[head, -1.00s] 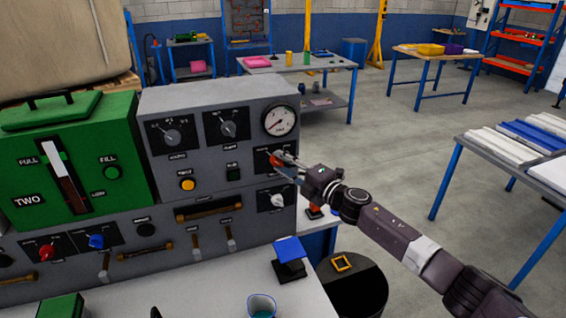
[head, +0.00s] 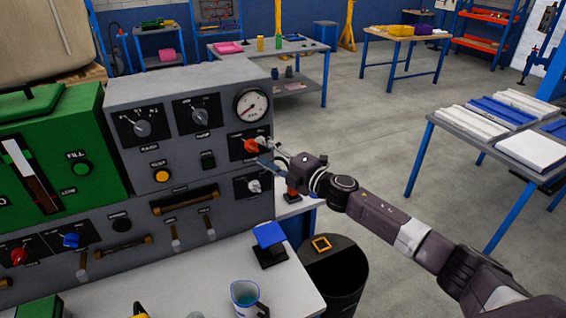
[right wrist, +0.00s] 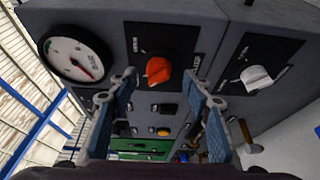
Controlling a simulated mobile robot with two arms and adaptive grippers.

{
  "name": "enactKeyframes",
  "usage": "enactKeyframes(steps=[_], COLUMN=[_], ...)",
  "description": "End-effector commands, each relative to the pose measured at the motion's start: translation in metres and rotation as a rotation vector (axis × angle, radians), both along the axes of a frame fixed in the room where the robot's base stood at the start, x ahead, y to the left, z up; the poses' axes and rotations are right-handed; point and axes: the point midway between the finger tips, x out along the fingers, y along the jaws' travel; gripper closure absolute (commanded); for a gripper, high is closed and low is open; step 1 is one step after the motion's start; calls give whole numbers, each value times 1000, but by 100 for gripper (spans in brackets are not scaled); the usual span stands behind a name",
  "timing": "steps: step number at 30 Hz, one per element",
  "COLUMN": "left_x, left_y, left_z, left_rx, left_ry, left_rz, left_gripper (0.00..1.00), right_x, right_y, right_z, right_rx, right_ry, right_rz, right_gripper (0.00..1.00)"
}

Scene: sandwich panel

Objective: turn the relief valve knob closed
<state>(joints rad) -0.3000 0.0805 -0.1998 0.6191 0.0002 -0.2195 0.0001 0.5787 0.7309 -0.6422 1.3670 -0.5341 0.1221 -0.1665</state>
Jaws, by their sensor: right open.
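An orange-red knob (head: 251,146) sits on a black plate at the right side of the grey panel, below the round gauge; its label is too small to read. It also shows in the right wrist view (right wrist: 158,70), ahead of the fingers. My right gripper (head: 264,153) is open in front of the knob. In the right wrist view its two blue-padded fingers (right wrist: 162,88) stand apart on either side of the knob's line, with nothing between them, and look short of it. My left gripper is not seen.
A white-grey knob (head: 254,186) sits on the plate below. The pressure gauge (head: 251,104) is above. A blue-topped block (head: 269,235) and a mug (head: 244,294) stand on the bench in front. A dark bin (head: 335,272) stands at the bench's right.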

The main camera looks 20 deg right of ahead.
Motion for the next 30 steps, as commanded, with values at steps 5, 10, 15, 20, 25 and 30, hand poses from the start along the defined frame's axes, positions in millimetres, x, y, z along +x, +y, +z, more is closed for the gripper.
enactKeyframes(steps=[5,10,15,20,25,30], left_x=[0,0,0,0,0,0], left_y=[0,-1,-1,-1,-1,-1], left_z=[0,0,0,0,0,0], left_rx=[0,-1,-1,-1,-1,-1], left_ry=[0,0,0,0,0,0], left_rz=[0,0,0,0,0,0], left_gripper=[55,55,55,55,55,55], right_x=[-32,-56,-71,-78,-80,-79], right_y=[-15,-25,-33,-36,-37,-37], right_z=[-2,-1,-1,-1,0,0], right_rx=[0,-1,1,0,0,0], right_ry=[3,3,3,2,0,0], right_rz=[0,1,-1,0,-1,0], right_gripper=[55,55,55,55,55,55])
